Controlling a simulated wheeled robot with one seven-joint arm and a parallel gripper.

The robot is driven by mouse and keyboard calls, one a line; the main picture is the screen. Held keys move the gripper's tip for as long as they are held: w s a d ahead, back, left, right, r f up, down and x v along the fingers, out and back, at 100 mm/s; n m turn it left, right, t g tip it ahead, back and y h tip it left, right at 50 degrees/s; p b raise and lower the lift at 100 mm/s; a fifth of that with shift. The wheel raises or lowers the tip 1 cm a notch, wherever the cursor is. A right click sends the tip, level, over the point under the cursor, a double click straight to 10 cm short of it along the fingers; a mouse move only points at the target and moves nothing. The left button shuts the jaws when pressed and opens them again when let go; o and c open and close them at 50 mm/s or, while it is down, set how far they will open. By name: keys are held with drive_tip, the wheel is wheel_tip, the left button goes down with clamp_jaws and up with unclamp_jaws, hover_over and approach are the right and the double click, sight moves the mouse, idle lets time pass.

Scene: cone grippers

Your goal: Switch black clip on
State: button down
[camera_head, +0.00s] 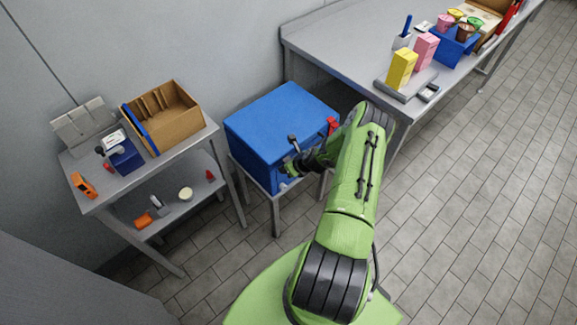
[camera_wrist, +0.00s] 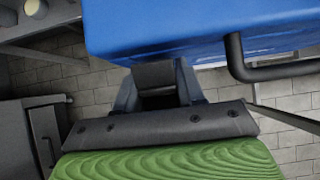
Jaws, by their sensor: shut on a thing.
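A blue box (camera_head: 280,125) with a closed top stands on a small grey stand. My gripper (camera_head: 286,171) is at the front side of the box, below its top edge. In the wrist view, my gripper (camera_wrist: 157,90) has its two fingers closed around a dark piece, which looks like the black clip (camera_wrist: 154,73), right under the edge of the blue box (camera_wrist: 180,30). The lower part of the clip is hidden between the fingers. A black bar handle (camera_wrist: 272,70) sticks out of the box to the right of my gripper.
A red clip (camera_head: 332,126) is on the box's right front, close to my arm. A grey shelf table (camera_head: 100,195) with a cardboard box (camera_head: 165,115) stands left. A long grey table (camera_head: 330,45) stands behind right. The tiled floor at right is clear.

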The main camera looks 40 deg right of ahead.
drive_tip(key=c, duration=0.8)
unclamp_jaws()
drive_tip(key=shift+o, duration=0.2)
